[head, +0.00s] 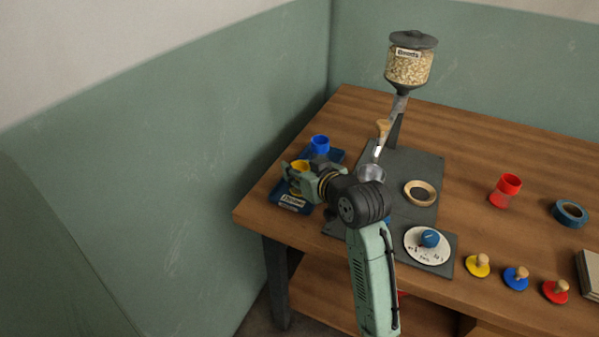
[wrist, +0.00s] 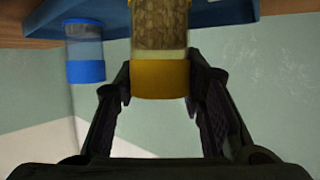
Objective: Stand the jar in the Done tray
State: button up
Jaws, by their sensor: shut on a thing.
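The jar with a yellow rim (wrist: 160,78) is filled with brownish pieces and is between my gripper's (wrist: 160,85) two fingers, which are shut on it near the rim. In the head view the yellow rim (head: 299,165) shows over the blue Done tray (head: 292,207) at the table's left end. The jar looks upright; its base is hidden, so I cannot tell if it touches the tray. My gripper (head: 297,178) hides part of the tray and its label is too small to read surely. The tray (wrist: 235,12) also shows in the wrist view.
A clear jar with a blue rim (head: 320,143) stands at the tray's far end, beside the held jar; it also shows in the wrist view (wrist: 86,68). A hopper (head: 410,67), a metal scoop (head: 371,173) and a dial (head: 429,243) are to the right.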

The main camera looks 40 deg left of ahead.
jog(key=shift+d+r, duration=0.1)
jog(key=shift+r, duration=0.05)
jog(key=o, duration=1.3)
jog(key=shift+f, duration=0.2)
jog(key=shift+r, duration=0.1)
